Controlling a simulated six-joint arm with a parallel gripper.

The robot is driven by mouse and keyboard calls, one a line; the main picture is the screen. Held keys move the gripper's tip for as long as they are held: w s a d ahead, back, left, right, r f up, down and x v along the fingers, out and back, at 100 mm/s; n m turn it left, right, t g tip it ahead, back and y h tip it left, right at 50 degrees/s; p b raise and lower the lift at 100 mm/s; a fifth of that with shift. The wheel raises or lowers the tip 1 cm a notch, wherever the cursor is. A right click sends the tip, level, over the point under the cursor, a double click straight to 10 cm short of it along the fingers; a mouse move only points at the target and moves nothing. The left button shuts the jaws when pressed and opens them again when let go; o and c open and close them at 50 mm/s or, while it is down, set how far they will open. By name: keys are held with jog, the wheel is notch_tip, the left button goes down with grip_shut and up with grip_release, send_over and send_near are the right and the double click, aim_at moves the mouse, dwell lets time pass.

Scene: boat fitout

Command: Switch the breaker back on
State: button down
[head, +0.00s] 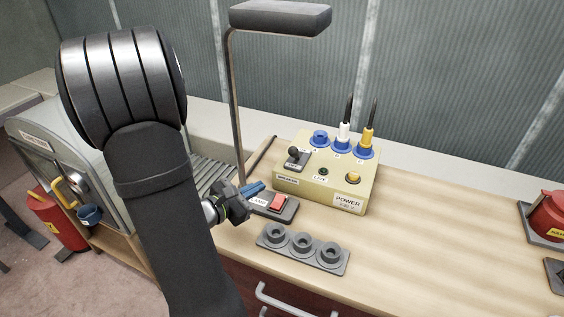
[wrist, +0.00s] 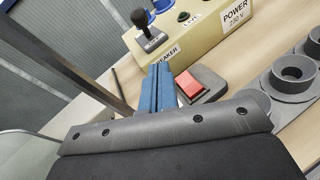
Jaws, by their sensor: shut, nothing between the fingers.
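The beige power box (head: 310,188) stands on the bench, marked POWER 230 V. Its breaker lever (head: 294,154) has a dark round knob on a small grey plate at the box's left end, above a BREAKER label. The lever also shows in the wrist view (wrist: 140,22), standing up with some tilt. A dark round LIVE lamp (head: 323,171) looks unlit. My gripper (head: 258,187) has blue fingers, shut and empty, left of the box and apart from the lever. In the wrist view the fingers (wrist: 160,72) point toward the box's BREAKER corner.
A red rocker switch (head: 279,202) on a dark base lies just below my fingertips. White and yellow plugs (head: 367,138) stand in blue sockets on the box. A lamp post (head: 235,110) rises close behind my gripper. A grey three-ring holder (head: 302,248) sits in front. The bench right is mostly clear.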

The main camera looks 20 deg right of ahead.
jog(key=shift+w+a+f+n+t, duration=0.1)
jog(key=shift+w+a+n+t, duration=0.35)
jog(key=shift+a+n+t, duration=0.25)
send_near(295, 155)
jog(key=w+f, duration=0.1)
jog(key=f, duration=0.1)
jog(key=w+d+f, duration=0.1)
jog(key=w+f, duration=0.1)
jog(key=shift+d+f, duration=0.1)
jog(key=shift+f, duration=0.1)
jog(key=d+r, duration=0.1)
jog(key=w+d+r, duration=0.1)
jog(key=d, duration=0.1)
jog(key=shift+w+d+r, duration=0.15)
jog(key=shift+w+d, duration=0.05)
jog(key=shift+r+y, duration=0.1)
jog(key=shift+y, duration=0.2)
